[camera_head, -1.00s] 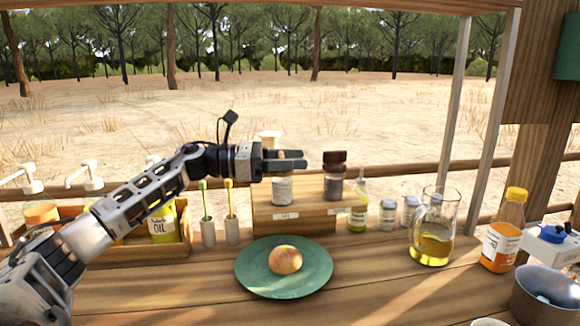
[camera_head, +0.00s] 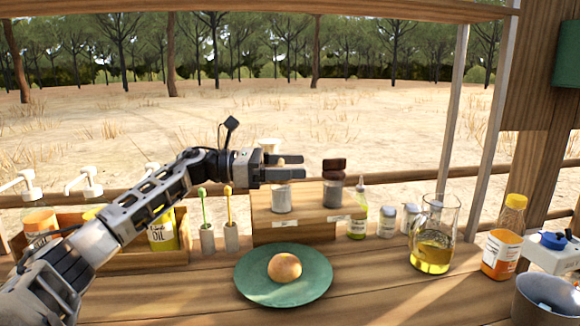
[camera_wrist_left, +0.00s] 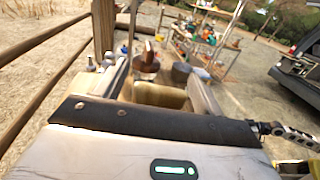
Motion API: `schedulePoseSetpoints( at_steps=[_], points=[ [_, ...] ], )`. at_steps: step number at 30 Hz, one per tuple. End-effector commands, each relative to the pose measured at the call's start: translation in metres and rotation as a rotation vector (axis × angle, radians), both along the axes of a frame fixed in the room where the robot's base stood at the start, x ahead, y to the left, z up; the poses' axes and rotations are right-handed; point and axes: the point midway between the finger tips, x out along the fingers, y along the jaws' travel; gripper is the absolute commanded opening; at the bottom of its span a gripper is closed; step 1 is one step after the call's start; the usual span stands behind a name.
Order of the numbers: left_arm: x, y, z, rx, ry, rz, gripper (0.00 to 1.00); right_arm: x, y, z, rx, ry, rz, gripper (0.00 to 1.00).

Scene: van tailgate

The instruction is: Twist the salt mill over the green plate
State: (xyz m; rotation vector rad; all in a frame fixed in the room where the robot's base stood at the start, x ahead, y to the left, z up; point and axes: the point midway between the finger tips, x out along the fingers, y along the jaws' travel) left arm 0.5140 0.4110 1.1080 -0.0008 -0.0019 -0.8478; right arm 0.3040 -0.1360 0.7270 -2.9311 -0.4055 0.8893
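The salt mill, with a pale body (camera_head: 281,200) and a tan top, stands upright on the wooden riser, left of a dark brown mill (camera_head: 333,184). My left gripper (camera_head: 286,169) is level with its top, one finger on each side. In the left wrist view, a tan block, which looks like the mill's top (camera_wrist_left: 160,96), fills most of the gap between the fingers (camera_wrist_left: 162,88). I cannot tell whether they press on it. The green plate (camera_head: 254,287) lies on the counter in front of the riser, with a round orange-brown food item (camera_head: 285,267) on it. My right gripper is out of view.
The riser (camera_head: 265,233) stands behind the plate. Left are two brushes in metal cups (camera_head: 231,238) and a wooden crate (camera_head: 185,245) of bottles. Right are small bottles (camera_head: 387,222), an oil jug (camera_head: 431,258), an orange bottle (camera_head: 500,255) and a pot (camera_head: 545,300). Counter beside the plate is clear.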

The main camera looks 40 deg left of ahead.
Motion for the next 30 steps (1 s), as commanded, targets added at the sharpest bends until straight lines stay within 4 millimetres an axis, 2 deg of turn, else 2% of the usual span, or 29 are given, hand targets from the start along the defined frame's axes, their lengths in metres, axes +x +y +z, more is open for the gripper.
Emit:
schedulePoseSetpoints(
  at_steps=[5, 11, 14, 21, 24, 30],
  points=[
    [0.0, 0.0, 0.004, 0.002, -0.001, -0.001, 0.69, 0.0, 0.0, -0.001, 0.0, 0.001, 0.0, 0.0],
    [0.0, 0.0, 0.034, 0.002, -0.008, 0.001, 0.69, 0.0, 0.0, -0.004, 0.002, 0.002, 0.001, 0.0],
    [-0.012, -0.009, 0.046, 0.007, -0.002, -0.001, 0.69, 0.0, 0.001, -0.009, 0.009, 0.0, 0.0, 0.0],
    [-0.041, -0.033, 0.089, 0.008, -0.003, -0.001, 0.69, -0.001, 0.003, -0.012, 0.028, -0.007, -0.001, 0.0],
    [-0.059, -0.048, 0.09, 0.01, 0.001, -0.001, 0.69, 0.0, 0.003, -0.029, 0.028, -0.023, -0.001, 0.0],
    [-0.089, -0.072, 0.112, 0.005, -0.004, 0.0, 0.69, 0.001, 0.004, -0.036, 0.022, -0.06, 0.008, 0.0]
  ],
)
